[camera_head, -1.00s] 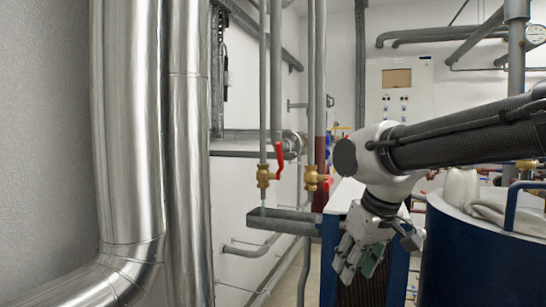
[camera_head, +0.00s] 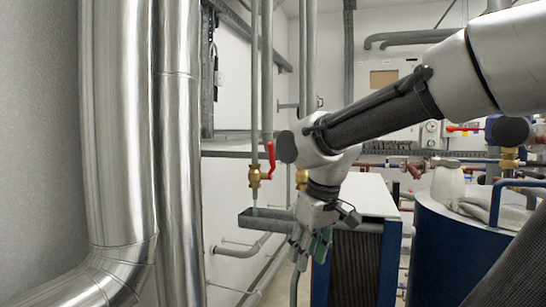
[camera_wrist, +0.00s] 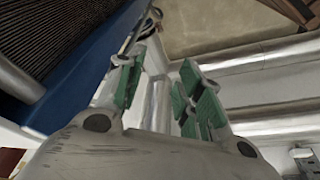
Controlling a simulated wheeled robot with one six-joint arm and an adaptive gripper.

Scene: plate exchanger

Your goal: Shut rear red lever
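A brass valve (camera_head: 254,177) with a raised red lever (camera_head: 271,161) sits on a vertical grey pipe, left of my arm. A second brass valve (camera_head: 302,179) stands farther back, partly covered by my arm; its lever is hidden. My gripper (camera_head: 309,246) hangs pointing down, lower than the valves and to their right in the picture, in front of the white-topped unit. In the wrist view my gripper (camera_wrist: 158,95) shows its green-padded fingers spread apart with nothing between them. No valve lever is recognisable in the wrist view.
A grey metal trough (camera_head: 265,221) lies below the valves, close to my gripper. Large silver pipes (camera_head: 120,130) fill the left. A white-topped blue unit (camera_head: 366,200) is behind my gripper, and a blue tank (camera_head: 455,250) stands at right.

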